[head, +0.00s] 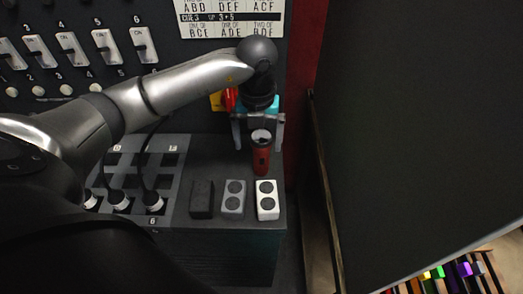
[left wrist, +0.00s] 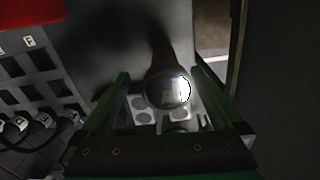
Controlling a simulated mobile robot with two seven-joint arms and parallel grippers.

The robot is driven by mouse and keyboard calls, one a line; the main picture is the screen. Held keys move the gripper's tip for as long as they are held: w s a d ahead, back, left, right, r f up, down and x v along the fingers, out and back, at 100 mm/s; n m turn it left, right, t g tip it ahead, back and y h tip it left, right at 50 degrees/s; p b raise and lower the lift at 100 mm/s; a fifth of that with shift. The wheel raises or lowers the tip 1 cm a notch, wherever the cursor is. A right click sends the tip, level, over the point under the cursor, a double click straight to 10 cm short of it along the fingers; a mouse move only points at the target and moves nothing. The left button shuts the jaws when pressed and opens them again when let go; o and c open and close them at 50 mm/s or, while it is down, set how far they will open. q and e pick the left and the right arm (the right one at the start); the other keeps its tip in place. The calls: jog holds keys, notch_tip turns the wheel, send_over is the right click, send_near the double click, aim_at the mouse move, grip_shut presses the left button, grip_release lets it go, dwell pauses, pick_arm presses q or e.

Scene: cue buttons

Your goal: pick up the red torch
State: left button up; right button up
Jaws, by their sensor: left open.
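The red torch (head: 261,160) stands upright on the grey console top, its wide dark head with a pale rim uppermost. My left gripper (head: 258,138) is at the torch, pointing down, its fingers open and spread to either side. In the left wrist view, the torch's round lens (left wrist: 166,91) shows between the two fingers of the gripper (left wrist: 160,78), with a bright glint on it. Gaps are visible beside the lens, and I cannot tell how deep the fingers reach. My right gripper is in neither view.
A black block (head: 202,198), a grey two-button block (head: 233,199) and a white one (head: 267,199) sit in front of the torch. A socket panel (head: 172,184) with plugged cables lies left. A switch panel (head: 85,75) stands behind. A dark panel (head: 410,130) fills the right.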

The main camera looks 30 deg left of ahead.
aim_at(261, 158)
pick_arm(q)
jog(key=shift+f, duration=0.55)
jog(key=f, duration=0.4)
jog(key=shift+w+d+f, duration=0.1)
jog(key=shift+d+f, duration=0.15)
jog(key=shift+d, duration=0.1)
jog(key=shift+f, duration=0.25)
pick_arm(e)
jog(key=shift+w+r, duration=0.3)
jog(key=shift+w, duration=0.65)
pick_arm(q)
jog(key=shift+c, duration=0.2)
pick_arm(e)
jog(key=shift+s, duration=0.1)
pick_arm(q)
jog(key=c, duration=0.3)
jog(key=shift+r, duration=0.1)
grip_shut()
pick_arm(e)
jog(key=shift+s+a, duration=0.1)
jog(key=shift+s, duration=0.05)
